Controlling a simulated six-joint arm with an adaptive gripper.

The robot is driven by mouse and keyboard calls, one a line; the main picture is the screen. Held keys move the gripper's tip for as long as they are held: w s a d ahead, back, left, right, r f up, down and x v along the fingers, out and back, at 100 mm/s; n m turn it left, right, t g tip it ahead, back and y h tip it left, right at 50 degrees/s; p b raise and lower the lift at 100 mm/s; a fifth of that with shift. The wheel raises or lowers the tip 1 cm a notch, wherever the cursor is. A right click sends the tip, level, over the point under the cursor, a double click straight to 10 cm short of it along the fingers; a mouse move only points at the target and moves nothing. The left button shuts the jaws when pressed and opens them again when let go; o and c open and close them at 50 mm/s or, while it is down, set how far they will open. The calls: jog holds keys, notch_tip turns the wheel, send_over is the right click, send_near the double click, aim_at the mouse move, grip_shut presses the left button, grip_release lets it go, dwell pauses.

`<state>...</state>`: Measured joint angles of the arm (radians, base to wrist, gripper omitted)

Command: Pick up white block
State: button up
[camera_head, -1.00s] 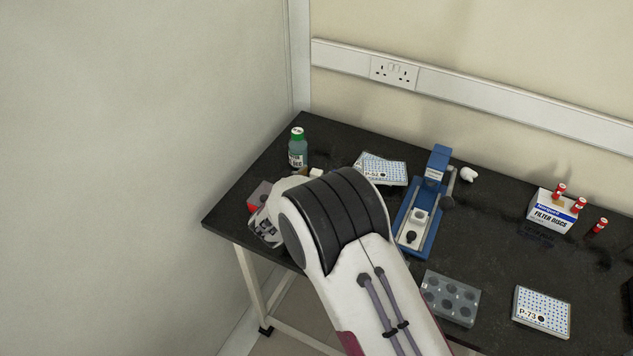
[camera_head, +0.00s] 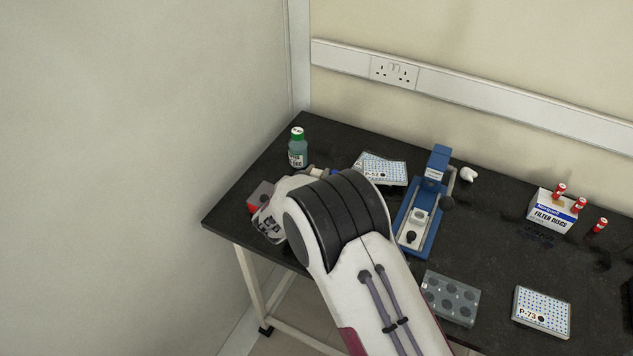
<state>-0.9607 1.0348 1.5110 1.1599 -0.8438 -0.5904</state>
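A small pale cream piece (camera_head: 318,173), possibly the white block, shows just past the top of my arm's wrist in the head view. It lies between the green-capped bottle and the P-52 plate, and most of it is covered. My gripper is almost wholly hidden behind my own arm. Small dark parts beside the pale piece may belong to it. I cannot tell whether its fingers are open or touch anything.
A green-capped bottle (camera_head: 298,149) stands close behind the wrist. A grey-and-red object (camera_head: 259,196) lies left of it. Right are the P-52 plate (camera_head: 386,172), a blue press (camera_head: 416,230), a well plate (camera_head: 451,297), the P-73 plate (camera_head: 542,312) and a filter-disc box (camera_head: 553,210).

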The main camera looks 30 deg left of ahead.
jog(key=shift+r, duration=0.1)
jog(key=shift+r, duration=4.95)
